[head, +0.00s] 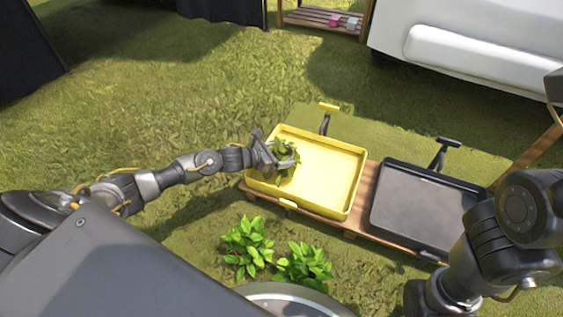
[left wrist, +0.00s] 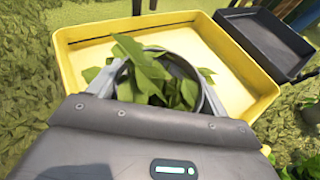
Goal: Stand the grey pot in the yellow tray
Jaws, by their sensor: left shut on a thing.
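The yellow tray (head: 357,188) lies on a low wooden stand, and its bare floor shows to the right of the plant. My left gripper (head: 268,156) is over the tray's left side, shut on the grey pot, whose body is mostly hidden by leaves and fingers in the head view. In the left wrist view the pot's grey rim (left wrist: 206,92) shows around a leafy green plant (left wrist: 150,75), with the yellow tray (left wrist: 68,75) behind it. I cannot tell whether the pot's base touches the tray floor. My right arm shows at the right, but its gripper does not.
A black tray (head: 425,205) is to the right of the yellow one on the wooden stand (head: 364,200). Two leafy plants (head: 247,247) (head: 304,266) are in front of the stand, close to my body. A white vehicle (head: 470,50) stands at the back right. Open grass lies behind.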

